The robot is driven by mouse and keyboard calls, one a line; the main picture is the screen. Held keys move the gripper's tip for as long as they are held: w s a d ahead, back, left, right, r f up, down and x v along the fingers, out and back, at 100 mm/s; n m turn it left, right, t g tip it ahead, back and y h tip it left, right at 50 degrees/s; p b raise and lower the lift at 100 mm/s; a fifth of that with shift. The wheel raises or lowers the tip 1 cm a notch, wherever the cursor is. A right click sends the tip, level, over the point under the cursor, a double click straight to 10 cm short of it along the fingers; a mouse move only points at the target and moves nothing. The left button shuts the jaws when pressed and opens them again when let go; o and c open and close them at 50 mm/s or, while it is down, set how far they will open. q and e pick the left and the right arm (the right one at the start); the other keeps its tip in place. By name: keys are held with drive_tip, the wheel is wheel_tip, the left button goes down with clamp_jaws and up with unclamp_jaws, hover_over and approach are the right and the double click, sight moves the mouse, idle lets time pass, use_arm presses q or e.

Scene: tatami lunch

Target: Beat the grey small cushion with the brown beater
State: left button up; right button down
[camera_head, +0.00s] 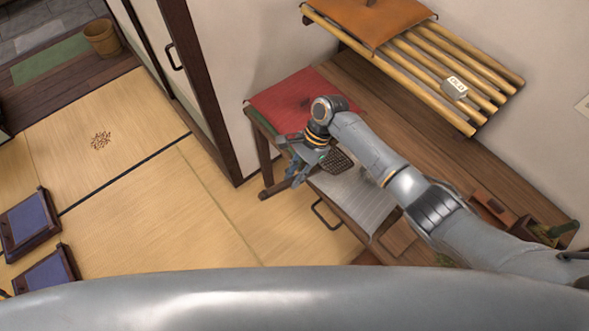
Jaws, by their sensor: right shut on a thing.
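My right gripper (296,168) is over the front left part of the wooden bench, fingers pointing down and left. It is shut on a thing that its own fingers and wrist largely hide. A dark brown gridded piece (340,159) shows just right of the fingers and looks like the head of the brown beater. A pale grey, striped flat thing (358,197) lies below and right of it; it may be the grey small cushion, but I cannot tell surely. Whether the two touch is unclear. My left gripper is not in view.
A red cloth or cushion (290,97) covers the bench's left end. A slatted wall rack (470,68) above holds an orange-brown flat cushion (375,18) and a small white tagged object (455,88). Small boxes (492,206) stand at the bench's right. Tatami floor (160,215) is open at left.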

wheel_tip(320, 180, down, 3)
drive_tip(key=shift+w+a+r+b, duration=0.1)
drive_tip(key=shift+b, duration=0.25)
wheel_tip(320, 180, up, 6)
drive_tip(key=p, duration=0.5)
drive_tip(key=shift+p, duration=0.4)
drive_tip(key=r, duration=0.3)
drive_tip(key=shift+s+r, duration=0.2)
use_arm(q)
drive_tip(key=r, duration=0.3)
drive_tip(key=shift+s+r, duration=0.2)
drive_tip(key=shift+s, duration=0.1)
use_arm(e)
drive_tip(key=shift+w, duration=0.1)
